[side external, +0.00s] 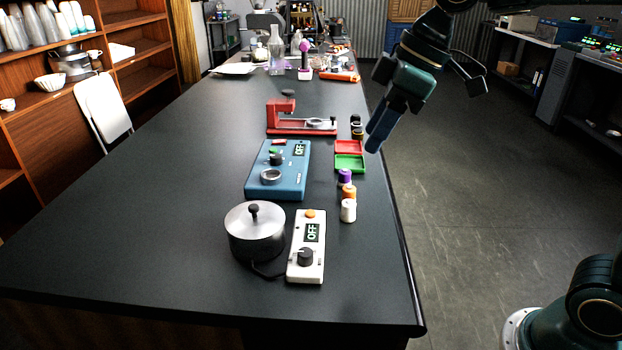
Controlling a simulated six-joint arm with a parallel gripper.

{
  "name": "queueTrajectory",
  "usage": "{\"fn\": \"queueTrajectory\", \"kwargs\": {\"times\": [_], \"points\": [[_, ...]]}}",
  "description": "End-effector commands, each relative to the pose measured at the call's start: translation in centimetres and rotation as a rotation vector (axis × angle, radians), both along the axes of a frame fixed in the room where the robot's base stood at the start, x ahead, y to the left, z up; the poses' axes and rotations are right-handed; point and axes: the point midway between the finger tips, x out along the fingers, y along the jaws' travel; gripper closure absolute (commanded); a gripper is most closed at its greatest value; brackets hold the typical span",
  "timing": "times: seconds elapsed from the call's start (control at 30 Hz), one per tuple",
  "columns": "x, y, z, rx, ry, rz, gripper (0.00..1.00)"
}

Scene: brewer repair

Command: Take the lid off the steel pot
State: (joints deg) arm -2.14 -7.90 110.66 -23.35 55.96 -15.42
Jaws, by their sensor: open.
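My gripper (420,109) is in the air at the upper right, beyond the table's right edge. It is well away from the pot and lid, open, with nothing seen between its fingers.
A white box (306,262) reading OFF stands right of the pot. Behind are a blue device (279,176), a red stand (292,122), red and green trays (349,164) and small bottles (348,210). The table's left side (150,200) is clear.

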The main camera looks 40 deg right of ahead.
Motion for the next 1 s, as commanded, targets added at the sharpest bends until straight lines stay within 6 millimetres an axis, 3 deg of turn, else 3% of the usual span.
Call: {"fn": "queueTrajectory", "kwargs": {"times": [0.47, 0.8, 1.0], "points": [[9.4, 4.4, -2.5, -0.008, 0.025, 0.401, 0.55], [14.8, 7.2, -6.6, -0.005, 0.026, 0.684, 0.55], [16.9, 8.4, -9.1, 0.0, 0.021, 0.82, 0.55]]}}
